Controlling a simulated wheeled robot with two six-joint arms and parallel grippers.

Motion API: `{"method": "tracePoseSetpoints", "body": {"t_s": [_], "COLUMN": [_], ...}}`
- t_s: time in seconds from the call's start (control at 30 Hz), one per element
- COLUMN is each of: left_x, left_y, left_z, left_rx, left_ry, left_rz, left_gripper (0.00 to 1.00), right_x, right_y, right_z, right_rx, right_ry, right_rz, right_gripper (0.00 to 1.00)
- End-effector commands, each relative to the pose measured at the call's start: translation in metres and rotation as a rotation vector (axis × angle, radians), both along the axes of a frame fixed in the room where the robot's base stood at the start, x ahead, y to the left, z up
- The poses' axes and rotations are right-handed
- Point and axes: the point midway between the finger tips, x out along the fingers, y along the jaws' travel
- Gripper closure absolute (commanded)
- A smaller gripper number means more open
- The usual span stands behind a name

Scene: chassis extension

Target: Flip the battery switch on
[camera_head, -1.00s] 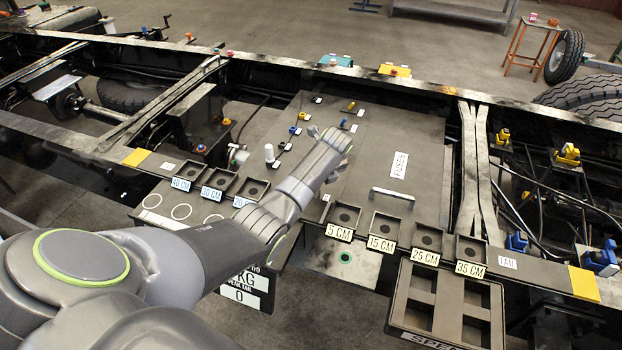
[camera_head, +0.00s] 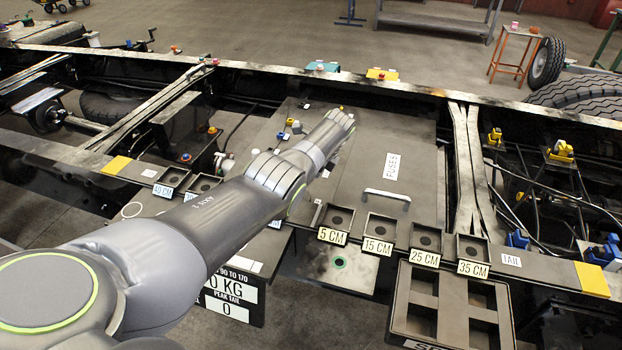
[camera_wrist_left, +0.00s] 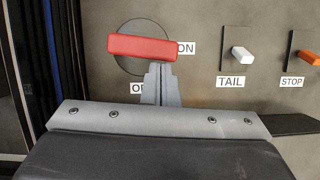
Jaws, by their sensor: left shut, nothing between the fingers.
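The battery switch (camera_wrist_left: 140,46) shows in the left wrist view as a red bar handle on a dark round disc. The handle lies nearly level, its right end partly over the ON label (camera_wrist_left: 186,48). A second label (camera_wrist_left: 137,88), partly covered, sits below the disc. My left gripper (camera_wrist_left: 158,70) is shut and empty, its tips at the lower edge of the handle's right half; I cannot tell whether they touch it. In the head view my left gripper (camera_head: 343,116) reaches over the chassis panel, and its hand hides the switch there. My right gripper is not in view.
Right of the switch are a white TAIL toggle (camera_wrist_left: 241,54) and an orange STOP toggle (camera_wrist_left: 308,57). The head view shows a panel with a FUSES label (camera_head: 392,166) and a metal handle (camera_head: 387,194). Several open trays, including the 5 CM tray (camera_head: 335,216), line the front edge.

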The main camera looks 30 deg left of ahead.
Motion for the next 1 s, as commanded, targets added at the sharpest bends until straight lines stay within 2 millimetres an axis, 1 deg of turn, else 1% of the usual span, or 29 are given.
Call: {"method": "tracePoseSetpoints", "body": {"t_s": [0.2, 0.77, 1.0], "left_x": [0.0009, 0.0011, 0.001], "left_y": [0.0009, 0.0012, 0.0004], "left_z": [-0.0002, 0.0003, 0.0048], "left_rx": [0.0, 0.0, 0.0], "left_ry": [-0.001, 0.0, 0.0], "left_rz": [-0.001, -0.003, -0.003], "left_gripper": [1.0, 1.0, 1.0], "right_x": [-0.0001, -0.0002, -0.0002], "right_y": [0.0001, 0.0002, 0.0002], "right_z": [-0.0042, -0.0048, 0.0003], "right_rx": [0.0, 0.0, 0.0], "right_ry": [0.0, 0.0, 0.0], "right_rz": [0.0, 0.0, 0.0], "right_gripper": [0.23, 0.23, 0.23]}}
